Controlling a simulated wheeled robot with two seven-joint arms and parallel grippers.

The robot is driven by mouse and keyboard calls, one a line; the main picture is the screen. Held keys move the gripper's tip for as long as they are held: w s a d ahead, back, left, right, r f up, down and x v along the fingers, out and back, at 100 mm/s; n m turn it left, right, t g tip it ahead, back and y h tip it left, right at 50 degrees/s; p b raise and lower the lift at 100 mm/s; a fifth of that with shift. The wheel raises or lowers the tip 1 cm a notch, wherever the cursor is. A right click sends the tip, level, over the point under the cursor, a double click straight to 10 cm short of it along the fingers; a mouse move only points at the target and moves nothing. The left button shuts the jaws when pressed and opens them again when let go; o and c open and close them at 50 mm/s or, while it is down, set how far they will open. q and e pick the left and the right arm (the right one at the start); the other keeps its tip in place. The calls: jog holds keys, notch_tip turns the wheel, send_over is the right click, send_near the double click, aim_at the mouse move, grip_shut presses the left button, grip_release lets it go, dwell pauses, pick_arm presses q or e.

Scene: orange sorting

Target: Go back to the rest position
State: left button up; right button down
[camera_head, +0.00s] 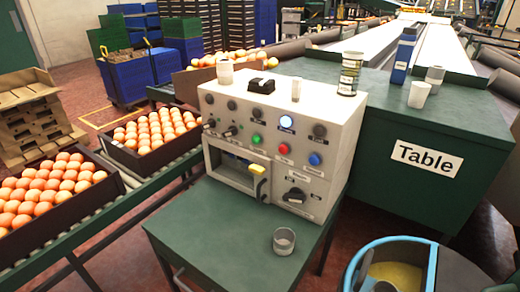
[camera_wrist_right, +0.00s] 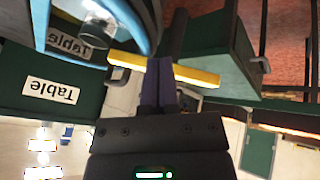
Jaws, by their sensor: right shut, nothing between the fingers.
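My right gripper (camera_wrist_right: 160,62) shows in the right wrist view, with its two dark fingers pressed together and nothing between them. A yellow bar (camera_wrist_right: 200,76) crosses the view at the fingertips, showing on both sides of them; I cannot tell what it belongs to or whether they touch. My left gripper is in neither view. No gripper can be made out in the head view.
A grey control box (camera_head: 275,140) stands on a green stand (camera_head: 240,225) with a clear cup (camera_head: 284,241). Orange crates (camera_head: 120,158) line the conveyor at left. A green table (camera_head: 400,125) is at right; a blue-rimmed bin (camera_head: 365,255) is below it.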

jog(key=s+a+m+g+y, duration=0.1)
jog(key=s+a+m+g, duration=0.15)
jog(key=s, duration=0.45)
jog(key=s+d+f+g+p, duration=0.1)
jog(key=s+f+g, duration=0.15)
jog(key=f, duration=0.65)
jog(key=s+d+f+g+p, duration=0.1)
jog(key=s+f, duration=0.3)
jog(key=f, duration=0.6)
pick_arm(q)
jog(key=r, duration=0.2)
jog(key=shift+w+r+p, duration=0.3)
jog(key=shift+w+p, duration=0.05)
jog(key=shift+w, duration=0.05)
pick_arm(e)
jog(key=s+d+f, duration=0.2)
jog(key=s+f, duration=0.1)
jog(key=s, duration=0.3)
jog(key=s+d+f, duration=0.3)
jog(key=s, duration=0.4)
jog(key=shift+s+n+g, duration=0.15)
jog(key=shift+n+g, duration=0.25)
jog(key=shift+n, duration=0.05)
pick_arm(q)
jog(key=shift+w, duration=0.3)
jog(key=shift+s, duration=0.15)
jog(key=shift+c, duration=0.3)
